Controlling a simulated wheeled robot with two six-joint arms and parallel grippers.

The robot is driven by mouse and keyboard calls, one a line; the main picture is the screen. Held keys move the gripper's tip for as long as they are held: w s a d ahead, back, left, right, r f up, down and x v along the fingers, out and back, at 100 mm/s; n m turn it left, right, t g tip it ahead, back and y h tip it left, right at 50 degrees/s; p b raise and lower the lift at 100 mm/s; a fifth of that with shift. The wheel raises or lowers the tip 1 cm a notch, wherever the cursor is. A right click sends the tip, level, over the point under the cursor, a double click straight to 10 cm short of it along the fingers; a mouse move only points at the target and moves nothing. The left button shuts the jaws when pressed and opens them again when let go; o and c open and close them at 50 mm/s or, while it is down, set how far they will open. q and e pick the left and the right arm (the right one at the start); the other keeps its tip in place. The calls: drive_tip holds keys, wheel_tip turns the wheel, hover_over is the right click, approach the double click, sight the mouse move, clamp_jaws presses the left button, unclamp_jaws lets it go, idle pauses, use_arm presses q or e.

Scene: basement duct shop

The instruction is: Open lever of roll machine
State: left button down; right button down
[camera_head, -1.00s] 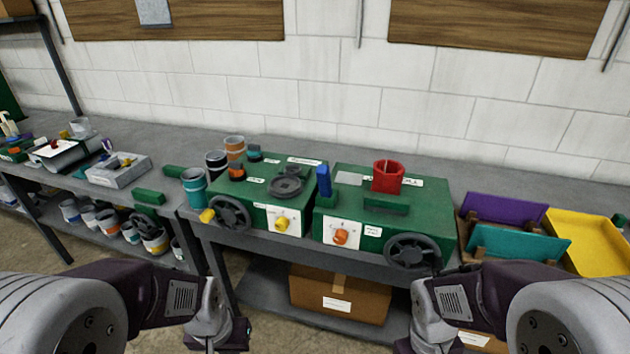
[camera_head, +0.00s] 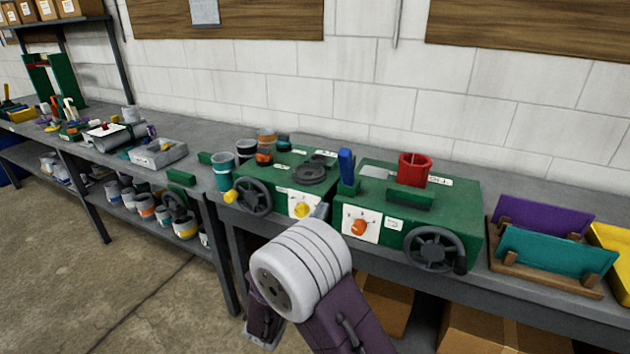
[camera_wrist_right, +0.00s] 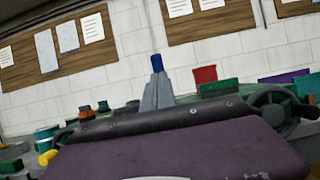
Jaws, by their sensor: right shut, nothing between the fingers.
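Two green machine boxes stand side by side on the grey bench, a left one (camera_head: 290,175) and a right one (camera_head: 440,200). A blue upright lever (camera_head: 346,163) stands on a small green block at the right box's left end. Which box is the roll machine, I cannot tell. My right gripper (camera_head: 321,211) is shut and empty, mostly hidden behind my arm, in front of the gap between the boxes. In the wrist view the shut fingers (camera_wrist_right: 158,90) point up, with the blue lever (camera_wrist_right: 158,63) directly beyond their tips; contact is not visible. My left gripper is out of view.
A red cup (camera_head: 414,169) sits on the right box. Dark handwheels (camera_head: 434,250) and an orange knob (camera_head: 358,227) are on the fronts. A teal cup (camera_head: 222,172) stands left. A wooden rack (camera_head: 545,272) with purple and teal sheets stands right.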

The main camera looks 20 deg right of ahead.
drive_tip(key=shift+w+a+f+n+t, duration=0.2)
drive_tip(key=shift+a+f+n+t, duration=0.1)
drive_tip(key=shift+f, duration=0.2)
drive_tip(key=shift+r, duration=0.1)
drive_tip(key=p, duration=0.3)
approach(343, 160)
drive_tip(key=x, duration=0.6)
drive_tip(key=shift+w+d+r, duration=0.2)
drive_tip(key=shift+d, duration=0.1)
